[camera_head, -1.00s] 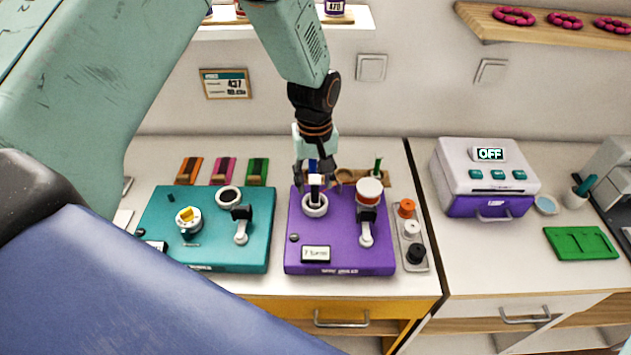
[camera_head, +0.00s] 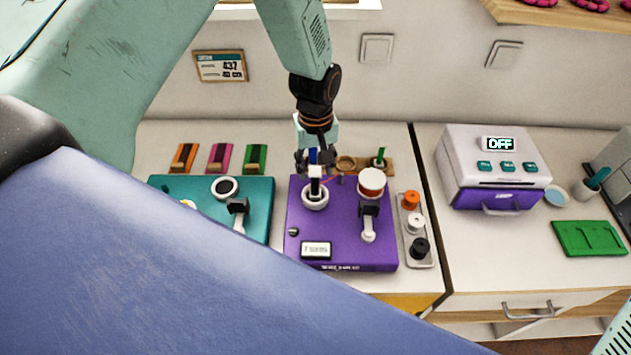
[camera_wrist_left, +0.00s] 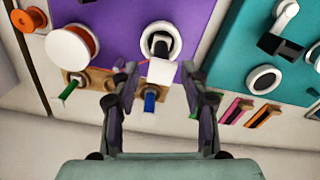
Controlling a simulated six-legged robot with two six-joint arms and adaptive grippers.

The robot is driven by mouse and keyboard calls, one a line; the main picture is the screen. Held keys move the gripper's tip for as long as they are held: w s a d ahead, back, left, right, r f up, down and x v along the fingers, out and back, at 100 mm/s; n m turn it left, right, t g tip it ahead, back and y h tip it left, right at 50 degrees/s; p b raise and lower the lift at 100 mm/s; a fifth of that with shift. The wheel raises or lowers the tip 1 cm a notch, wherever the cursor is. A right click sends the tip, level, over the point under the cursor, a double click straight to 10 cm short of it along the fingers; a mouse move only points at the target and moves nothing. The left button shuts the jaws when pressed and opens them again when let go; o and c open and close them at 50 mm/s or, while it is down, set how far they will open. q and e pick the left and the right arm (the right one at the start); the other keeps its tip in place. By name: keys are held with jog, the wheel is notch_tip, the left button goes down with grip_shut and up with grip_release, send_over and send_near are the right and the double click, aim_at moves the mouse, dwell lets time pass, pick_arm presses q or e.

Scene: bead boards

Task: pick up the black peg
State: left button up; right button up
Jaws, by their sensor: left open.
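A dark peg with a white top (camera_head: 315,187) stands upright in a white ring (camera_head: 315,201) on the purple board (camera_head: 340,235); I take it as the black peg. In the left wrist view, the black peg (camera_wrist_left: 161,46) shows inside the white ring, its white end (camera_wrist_left: 160,71) towards me. My left gripper (camera_head: 316,167) is open just above and behind it. In the wrist view the fingers (camera_wrist_left: 161,78) are spread, with the white end around the middle of the gap. I cannot tell whether they touch it. My right gripper is not in view.
A blue peg (camera_wrist_left: 150,101) and a green peg (camera_head: 381,155) stand in a wooden rack behind the board. A white-and-red spool (camera_head: 371,183) and a small lever (camera_head: 369,224) are close on the right. A tray (camera_head: 425,261) holds orange, white and black pieces.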

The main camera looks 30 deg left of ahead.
aim_at(315, 184)
pick_arm(q)
notch_tip(315, 184, down, 4)
jog(key=shift+s+r+p, duration=0.15)
jog(key=shift+r+p, duration=0.05)
jog(key=shift+p, duration=0.1)
jog(key=shift+w+a+f, duration=0.15)
jog(key=shift+w+f, duration=0.05)
jog(key=shift+f, duration=0.3)
jog(key=shift+s+r, duration=0.1)
jog(key=shift+s+d+r, duration=0.1)
jog(key=shift+s+d, duration=0.05)
jog(key=shift+d, duration=0.05)
jog(key=shift+c, duration=1.4)
jog(key=shift+w+a, duration=0.15)
jog(key=shift+w, duration=0.05)
jog(key=c, duration=0.6)
jog(key=shift+s, duration=0.1)
grip_shut()
